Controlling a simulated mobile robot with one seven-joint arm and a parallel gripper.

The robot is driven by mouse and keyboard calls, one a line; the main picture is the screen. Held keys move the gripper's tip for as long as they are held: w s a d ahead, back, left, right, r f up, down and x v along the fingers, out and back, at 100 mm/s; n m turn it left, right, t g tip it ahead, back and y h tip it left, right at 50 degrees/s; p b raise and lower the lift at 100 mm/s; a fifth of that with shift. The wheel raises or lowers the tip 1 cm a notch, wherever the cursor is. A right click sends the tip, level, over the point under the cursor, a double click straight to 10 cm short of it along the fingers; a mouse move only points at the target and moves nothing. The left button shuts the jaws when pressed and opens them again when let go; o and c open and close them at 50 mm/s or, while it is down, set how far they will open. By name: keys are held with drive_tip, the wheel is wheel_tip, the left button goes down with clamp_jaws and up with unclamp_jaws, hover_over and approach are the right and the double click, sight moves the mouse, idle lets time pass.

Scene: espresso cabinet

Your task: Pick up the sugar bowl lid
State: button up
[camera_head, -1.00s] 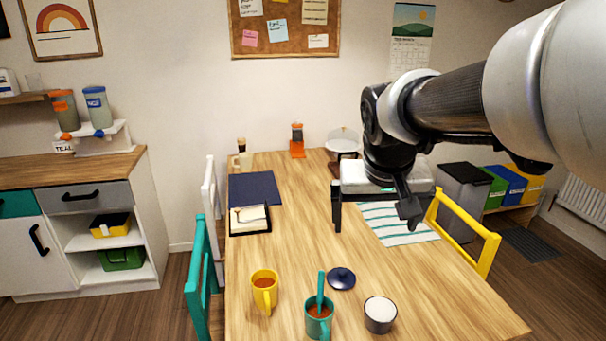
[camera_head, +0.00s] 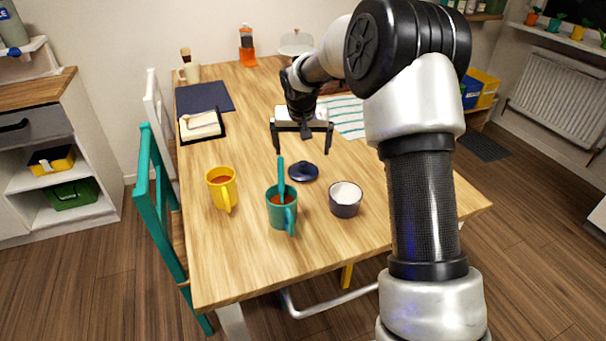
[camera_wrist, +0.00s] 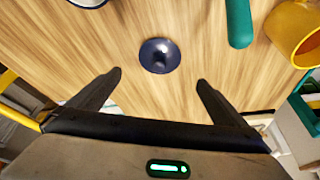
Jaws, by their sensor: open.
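The sugar bowl lid (camera_head: 303,172) is a dark blue disc with a raised knob, lying on the wooden table. In the wrist view the lid (camera_wrist: 159,56) lies just beyond the fingertips, roughly centred between them. My gripper (camera_head: 303,151) is open and empty above the table, a little behind the lid in the head view. Its two fingers (camera_wrist: 159,77) are spread wide in the wrist view. The sugar bowl (camera_head: 345,200), dark outside with white contents, stands uncovered to the right of the lid.
A teal mug (camera_head: 282,212) with a teal handle-like stick in it stands in front of the lid. A yellow mug (camera_head: 220,190) stands to its left. A tray (camera_head: 190,139), a dark mat (camera_head: 205,97) and a striped cloth (camera_head: 347,118) lie farther back. Bare table surrounds the lid.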

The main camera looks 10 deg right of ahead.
sight(303, 165)
drive_tip(key=x, duration=0.4)
drive_tip(key=shift+w+f+b, duration=0.1)
drive_tip(key=shift+f+b, duration=0.2)
drive_tip(key=shift+b, duration=0.05)
drive_tip(key=x, duration=0.1)
drive_tip(key=b+x, duration=0.1)
drive_tip(key=x, duration=0.3)
drive_tip(key=shift+s+d+f+b, duration=0.1)
drive_tip(key=shift+s+f+b, duration=0.2)
drive_tip(key=shift+s, duration=0.05)
drive_tip(key=c, duration=1.1)
wheel_tip(303, 165, up, 9)
drive_tip(key=p, duration=0.2)
drive_tip(key=shift+r+p, duration=0.2)
drive_tip(key=shift+p, duration=0.15)
drive_tip(key=shift+n, duration=0.7)
drive_tip(key=shift+s+d+r+p, duration=0.5)
drive_tip(key=shift+s+d+p, duration=0.95)
drive_tip(key=shift+s+p, duration=1.9)
drive_tip(key=shift+s+d+r+p, duration=0.55)
drive_tip(key=shift+s+d+p, duration=1.3)
drive_tip(key=shift+p, duration=2.5)
drive_tip(key=shift+s+d+r+p, duration=0.5)
drive_tip(key=shift+s+d+p, duration=0.5)
drive_tip(key=shift+s+p, duration=2.55)
drive_tip(key=shift+w, duration=0.35)
